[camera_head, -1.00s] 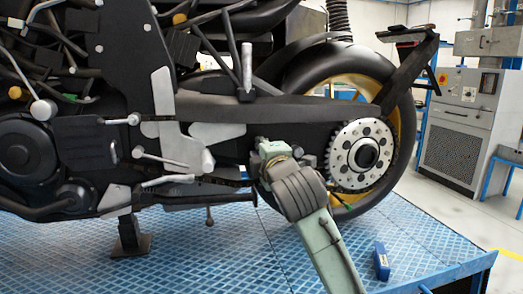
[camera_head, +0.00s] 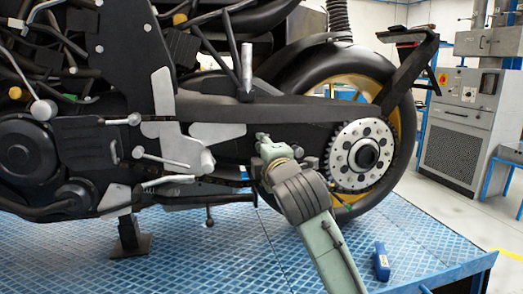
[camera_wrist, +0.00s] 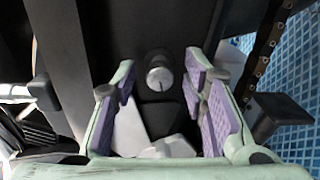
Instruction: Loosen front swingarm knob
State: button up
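In the wrist view a small grey round knob (camera_wrist: 159,74) with a dark line on its face stands out from the dark swingarm. My gripper (camera_wrist: 162,84) is open, with one purple-padded finger on each side of the knob. A gap shows on both sides, and neither pad touches it. In the head view my gripper (camera_head: 267,150) is at the lower edge of the black swingarm (camera_head: 275,116), left of the rear sprocket. The knob between my fingers cannot be made out in the head view, and my wrist hides part of that area.
The toothed sprocket (camera_head: 354,155) and rear tyre (camera_head: 402,135) are right of my gripper. A chain (camera_wrist: 262,50) and a dark block (camera_wrist: 278,115) lie close to the right finger. A silver pivot part (camera_head: 204,161) is to the left. A blue box (camera_head: 381,262) lies on the platform.

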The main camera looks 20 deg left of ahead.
jog(key=v, duration=1.1)
jog(key=shift+d, duration=0.1)
